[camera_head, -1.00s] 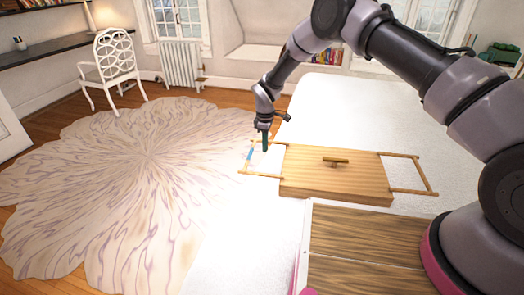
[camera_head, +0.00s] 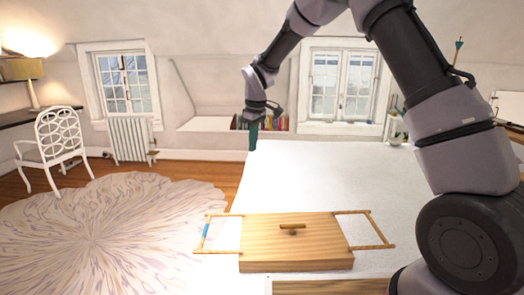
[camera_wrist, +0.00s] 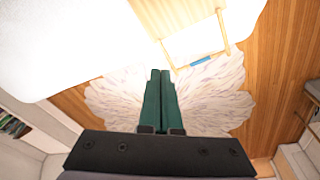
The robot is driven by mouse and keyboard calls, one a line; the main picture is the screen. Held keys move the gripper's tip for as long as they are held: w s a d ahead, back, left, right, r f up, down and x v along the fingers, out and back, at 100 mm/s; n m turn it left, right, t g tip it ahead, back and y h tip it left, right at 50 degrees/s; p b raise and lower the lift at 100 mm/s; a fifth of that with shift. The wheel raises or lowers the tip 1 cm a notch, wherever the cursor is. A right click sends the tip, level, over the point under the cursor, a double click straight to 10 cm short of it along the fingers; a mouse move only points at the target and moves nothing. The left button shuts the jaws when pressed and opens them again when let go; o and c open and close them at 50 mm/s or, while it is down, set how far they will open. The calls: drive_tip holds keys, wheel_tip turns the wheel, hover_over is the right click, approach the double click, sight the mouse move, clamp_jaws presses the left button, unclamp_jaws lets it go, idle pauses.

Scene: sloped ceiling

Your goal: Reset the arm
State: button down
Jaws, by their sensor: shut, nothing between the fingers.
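My gripper (camera_head: 252,139) is shut and empty, its green fingers pointing down in the head view. It hangs in the air above the far left part of the white bed-like surface (camera_head: 350,185), clear of everything. In the wrist view the two green fingers (camera_wrist: 160,85) lie side by side with nothing between them. My arm reaches across from the right in the head view.
A blue piece (camera_head: 205,230) sits on the left handle. A round patterned rug (camera_head: 95,235), a white chair (camera_head: 60,145) and a radiator (camera_head: 130,140) are left.

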drive_tip(key=s+d+r+m+t, duration=0.1)
drive_tip(key=s+d+r+m, duration=0.4)
drive_tip(key=d+r, duration=0.5)
drive_tip(key=s+d+r+m+t, duration=0.1)
drive_tip(key=s+d+r+m, duration=0.2)
drive_tip(key=s+d+r, duration=0.5)
drive_tip(key=s+d+r+m+t, duration=0.1)
drive_tip(key=s+d+m, duration=0.3)
drive_tip(key=s, duration=0.4)
drive_tip(key=s+d+r+m+t+y, duration=0.1)
drive_tip(key=s+d+r+m+t, duration=0.1)
drive_tip(key=s+d, duration=0.5)
drive_tip(key=shift+s+r+m+t, duration=0.25)
drive_tip(key=shift+s+m+t, duration=0.05)
drive_tip(key=shift+s+m, duration=0.65)
